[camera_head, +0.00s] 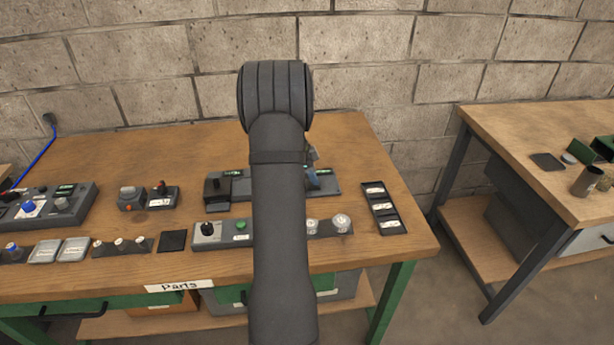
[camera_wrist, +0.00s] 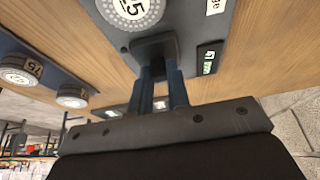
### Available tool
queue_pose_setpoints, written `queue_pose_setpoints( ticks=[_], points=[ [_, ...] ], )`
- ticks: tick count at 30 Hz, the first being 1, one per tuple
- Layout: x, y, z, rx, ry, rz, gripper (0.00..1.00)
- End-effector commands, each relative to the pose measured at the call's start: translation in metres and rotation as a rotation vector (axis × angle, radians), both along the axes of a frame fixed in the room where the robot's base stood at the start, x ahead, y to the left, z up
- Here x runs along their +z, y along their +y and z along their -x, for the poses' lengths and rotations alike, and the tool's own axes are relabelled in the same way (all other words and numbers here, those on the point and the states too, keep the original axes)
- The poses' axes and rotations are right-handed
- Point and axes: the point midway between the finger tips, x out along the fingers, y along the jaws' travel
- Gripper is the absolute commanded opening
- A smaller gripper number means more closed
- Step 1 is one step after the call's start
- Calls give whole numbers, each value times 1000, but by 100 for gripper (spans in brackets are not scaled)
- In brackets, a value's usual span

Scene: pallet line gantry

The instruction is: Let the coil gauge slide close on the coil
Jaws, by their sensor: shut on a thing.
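The coil gauge (camera_wrist: 213,25) is a dark grey base with a small green-lit display, seen close up in the wrist view. A round pale disc with a ridged rim and black number (camera_wrist: 128,8), apparently the coil, sits on it at the top edge, partly cut off. My gripper (camera_wrist: 158,68) is shut on a dark block on the base, apparently the gauge slide (camera_wrist: 153,44). A narrow strip of base shows between slide and disc; I cannot tell whether they touch. In the head view the gauge (camera_head: 240,189) is partly hidden behind my arm.
More numbered discs stand on a rail (camera_wrist: 40,52) beside the gauge, also in the head view (camera_head: 330,236). A black labelled tray (camera_head: 382,207) lies right of the gauge. Switch boxes (camera_head: 148,198) stand left. Bare wood lies behind the gauge.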

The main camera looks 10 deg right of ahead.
Motion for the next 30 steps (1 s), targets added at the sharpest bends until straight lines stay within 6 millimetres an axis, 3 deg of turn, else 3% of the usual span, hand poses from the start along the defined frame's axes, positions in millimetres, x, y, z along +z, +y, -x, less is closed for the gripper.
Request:
queue_pose_setpoints(
  ticks=[4,5,8,20,23,30],
  points=[
    [0,1,0,0,0,0,0],
    [0,1,0,0,0,0,18],
    [0,1,0,0,0,0,38],
    [7,4,0,1,-2,0,38],
    [21,10,-1,2,-4,0,38],
    [74,32,-1,2,-5,0,38]
  ],
)
